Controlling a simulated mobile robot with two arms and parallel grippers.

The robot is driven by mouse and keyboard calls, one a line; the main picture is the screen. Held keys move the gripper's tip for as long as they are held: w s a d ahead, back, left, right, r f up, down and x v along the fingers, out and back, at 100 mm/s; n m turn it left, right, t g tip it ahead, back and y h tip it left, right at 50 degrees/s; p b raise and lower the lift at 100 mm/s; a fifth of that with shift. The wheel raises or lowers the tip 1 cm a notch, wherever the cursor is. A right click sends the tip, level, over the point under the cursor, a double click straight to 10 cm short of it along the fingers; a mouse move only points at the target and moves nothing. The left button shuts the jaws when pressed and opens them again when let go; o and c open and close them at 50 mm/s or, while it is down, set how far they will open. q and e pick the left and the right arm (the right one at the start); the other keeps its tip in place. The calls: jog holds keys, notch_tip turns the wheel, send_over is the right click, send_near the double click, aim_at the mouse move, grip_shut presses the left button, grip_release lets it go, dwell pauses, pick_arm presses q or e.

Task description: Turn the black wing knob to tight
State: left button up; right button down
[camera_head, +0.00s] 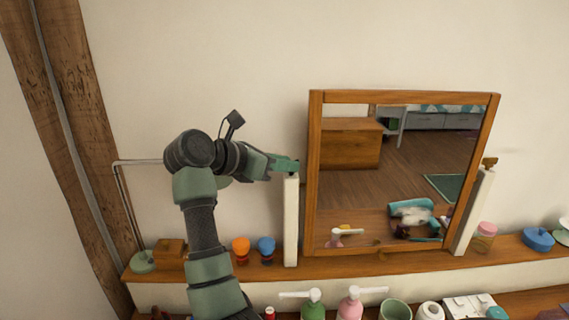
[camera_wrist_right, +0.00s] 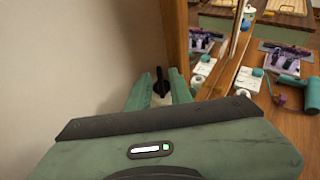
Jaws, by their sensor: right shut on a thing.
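The black wing knob (camera_wrist_right: 160,82) shows in the right wrist view as an upright dark wing between my fingertips, at the top of the white left post (camera_head: 291,222) of the mirror stand. My right gripper (camera_head: 294,166) reaches in from the left at the post's top; it also shows in the right wrist view (camera_wrist_right: 160,88), shut on the knob. In the head view the fingers mostly hide the knob. The wooden-framed mirror (camera_head: 314,180) stands between the two posts. My left gripper is not in view.
The shelf (camera_head: 390,258) holds an orange item (camera_head: 240,249), a blue item (camera_head: 266,248) and a wooden box (camera_head: 170,253). Pump bottles (camera_head: 313,305) stand in front below. The wall lies close behind the post.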

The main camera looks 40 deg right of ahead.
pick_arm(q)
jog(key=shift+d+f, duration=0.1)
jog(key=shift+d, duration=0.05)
pick_arm(e)
jog(key=shift+f, duration=0.1)
jog(key=shift+m+g+b, duration=0.3)
jog(key=shift+b, duration=0.1)
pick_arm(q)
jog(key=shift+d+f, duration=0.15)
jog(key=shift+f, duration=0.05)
pick_arm(e)
jog(key=m+g+y, duration=0.1)
jog(key=m+g, duration=0.1)
jog(key=m+g+y, duration=0.1)
jog(key=m+g, duration=0.1)
jog(key=g, duration=0.1)
jog(key=w+m+g+y, duration=0.1)
jog(key=m+g, duration=0.1)
jog(key=m, duration=0.1)
jog(key=shift+d+f, duration=0.1)
jog(key=shift+d, duration=0.15)
jog(key=shift+f, duration=0.1)
jog(key=c, duration=1.6)
grip_release()
jog(key=shift+s+a, duration=0.1)
